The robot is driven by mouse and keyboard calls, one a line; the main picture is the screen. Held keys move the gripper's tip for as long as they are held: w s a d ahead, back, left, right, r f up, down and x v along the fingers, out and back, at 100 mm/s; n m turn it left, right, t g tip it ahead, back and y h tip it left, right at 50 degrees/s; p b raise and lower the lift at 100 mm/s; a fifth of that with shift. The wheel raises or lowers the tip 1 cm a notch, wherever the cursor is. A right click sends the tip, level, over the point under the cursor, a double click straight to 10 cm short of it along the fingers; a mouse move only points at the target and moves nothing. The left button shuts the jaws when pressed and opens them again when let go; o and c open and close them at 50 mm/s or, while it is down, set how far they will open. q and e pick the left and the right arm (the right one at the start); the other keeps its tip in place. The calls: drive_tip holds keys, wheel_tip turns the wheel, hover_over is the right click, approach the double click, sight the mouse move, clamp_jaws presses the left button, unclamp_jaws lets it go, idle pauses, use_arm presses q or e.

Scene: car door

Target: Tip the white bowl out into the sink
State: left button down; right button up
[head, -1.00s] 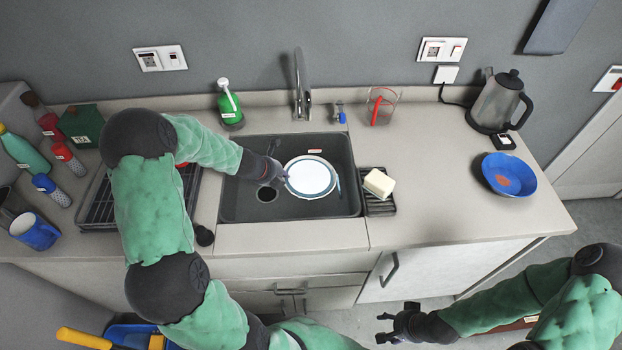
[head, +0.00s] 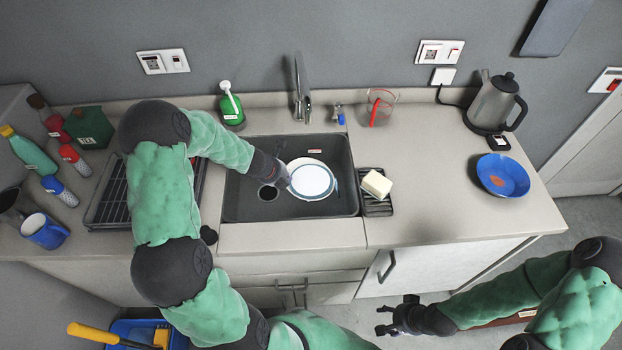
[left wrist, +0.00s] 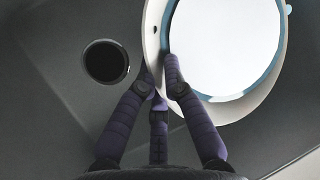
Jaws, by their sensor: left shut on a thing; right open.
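The white bowl (head: 304,163) is in the dark sink (head: 237,205), right of the drain. A bright white disc with a blue edge (head: 311,181) fills most of its outline; I cannot tell whether this disc is contents or another dish. My left gripper (head: 284,176) reaches in from the left, shut on the bowl's near-left rim. In the left wrist view, the fingers (left wrist: 160,62) straddle the pale bowl rim (left wrist: 152,30), with the right finger over the disc. The bowl's underside is hidden. My right gripper (head: 381,320) is open and empty, in front of the cabinets.
The faucet (head: 301,88) stands behind the sink. A rack with a yellow-white block (head: 376,184) is at its right. A green soap bottle (head: 232,108) and a clear cup (head: 381,106) stand behind. A blue bowl (head: 503,174) and kettle (head: 496,102) are farther right.

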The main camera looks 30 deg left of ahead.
use_arm(q)
drive_tip(key=shift+r+m+g+y+p, duration=0.2)
drive_tip(key=shift+g+y+p, duration=0.7)
drive_tip(key=shift+p, duration=2.2)
drive_tip(key=shift+f, duration=0.1)
drive_tip(key=shift+f+t+b, duration=0.15)
drive_tip(key=shift+t+b, duration=0.15)
drive_tip(key=shift+b, duration=0.35)
drive_tip(key=shift+t+h+b, duration=0.7)
drive_tip(key=shift+h+b, duration=0.4)
drive_tip(key=shift+b, duration=1.85)
drive_tip(key=shift+n+t+h+b, duration=0.3)
drive_tip(key=shift+n+h+b, duration=0.15)
drive_tip(key=shift+b, duration=0.7)
